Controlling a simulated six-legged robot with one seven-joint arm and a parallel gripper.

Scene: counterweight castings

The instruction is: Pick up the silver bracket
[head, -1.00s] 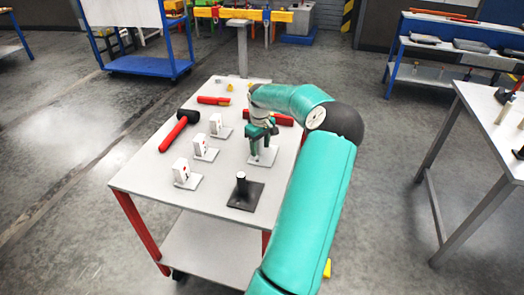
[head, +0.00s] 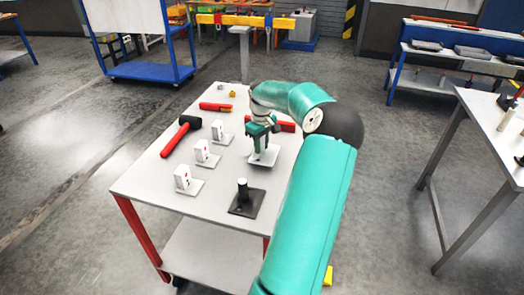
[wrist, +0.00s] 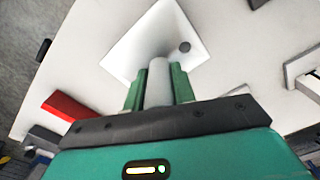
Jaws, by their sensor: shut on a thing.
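The silver bracket is a pale square plate (head: 270,157) with an upright round post, near the right side of the table in the head view. My gripper (head: 260,148) is above the plate, with its green fingers shut on the post. In the wrist view the post (wrist: 158,80) stands between the two fingers (wrist: 158,92), and the plate (wrist: 178,32) with one dark hole lies beyond them. A dark shadow shows under the plate's near edge, and it appears slightly off the tabletop. The fingers hide part of the post in the head view.
A black bracket (head: 246,198) stands in front on the table (head: 215,203). Three white blocks on plates, one of them nearest (head: 182,177), line the left. Red tools (head: 215,107) lie at the back.

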